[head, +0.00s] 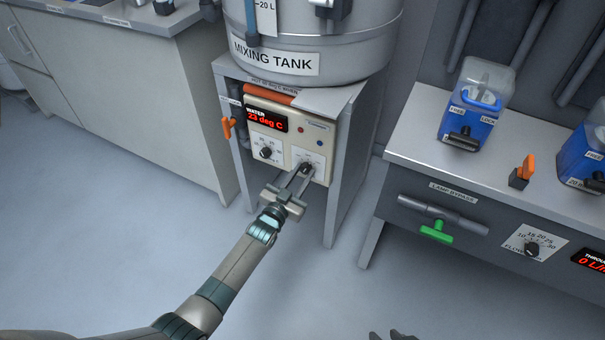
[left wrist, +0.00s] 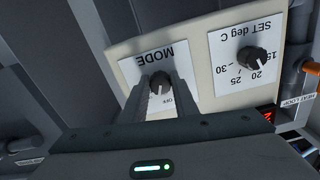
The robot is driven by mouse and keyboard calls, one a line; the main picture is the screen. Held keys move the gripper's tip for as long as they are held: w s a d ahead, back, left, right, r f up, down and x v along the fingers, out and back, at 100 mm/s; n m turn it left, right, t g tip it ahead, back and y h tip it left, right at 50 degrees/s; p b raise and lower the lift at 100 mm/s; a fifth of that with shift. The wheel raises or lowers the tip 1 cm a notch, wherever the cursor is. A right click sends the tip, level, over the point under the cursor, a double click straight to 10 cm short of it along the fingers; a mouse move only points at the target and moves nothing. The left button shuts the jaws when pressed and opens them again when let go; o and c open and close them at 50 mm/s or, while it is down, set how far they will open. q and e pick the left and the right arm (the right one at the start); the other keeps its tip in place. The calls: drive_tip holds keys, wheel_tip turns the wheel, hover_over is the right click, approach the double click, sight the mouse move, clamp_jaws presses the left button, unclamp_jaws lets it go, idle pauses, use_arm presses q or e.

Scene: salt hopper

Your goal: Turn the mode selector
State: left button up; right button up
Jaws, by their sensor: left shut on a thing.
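The mode selector is a dark round knob (head: 306,168) on a white plate at the lower right of the beige control panel (head: 284,143) under the mixing tank. In the left wrist view the knob (left wrist: 159,86) shows upside down, with MODE and OFF lettering on its plate. My left gripper (head: 303,174) is at the panel with its fingers shut on this knob, one on each side. The fingers (left wrist: 160,88) cover part of the plate, so other labels are hidden. A dark piece at the bottom edge of the head view seems to be my right gripper (head: 392,335), mostly cut off.
A second knob (head: 265,152), marked SET deg C, sits left of the selector. The red display (head: 267,120) reads 23 deg C. An orange valve handle (head: 227,127) is at the stand's left. A bench (head: 480,180) with blue containers stands right. The floor in front is clear.

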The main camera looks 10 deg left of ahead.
use_arm(q)
drive_tip(key=m, duration=0.2)
drive_tip(key=shift+m, duration=0.4)
drive_tip(key=shift+a+m, duration=0.1)
drive_tip(key=shift+m, duration=1.1)
drive_tip(key=o, duration=1.1)
drive_tip(key=shift+c, duration=0.2)
drive_tip(key=shift+s, duration=0.1)
